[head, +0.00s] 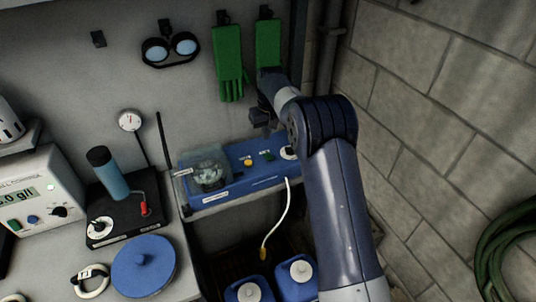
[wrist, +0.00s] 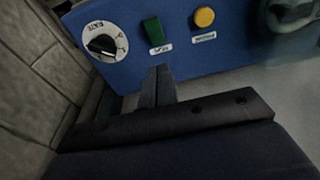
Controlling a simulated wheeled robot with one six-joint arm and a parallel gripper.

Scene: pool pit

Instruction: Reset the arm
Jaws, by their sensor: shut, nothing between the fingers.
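My gripper (head: 262,118) is at the end of my raised arm, above the back of the blue control box (head: 225,183) in the head view. In the wrist view my gripper (wrist: 159,72) has its dark fingers together with nothing between them. The fingertips point toward the box face, near the green switch (wrist: 152,31). I cannot tell whether they touch the box. The box also carries a round dial (wrist: 103,42) and a yellow button (wrist: 204,18). In the head view the yellow button (head: 248,162) and green switch (head: 268,155) show left of the dial (head: 288,152).
Green gloves (head: 228,62) and goggles (head: 170,49) hang on the back wall. A block wall (head: 420,110) stands close on the right. A clear-covered part (head: 207,172) sits at the box's left. Blue jugs (head: 297,280) and a pale cable (head: 276,232) are below.

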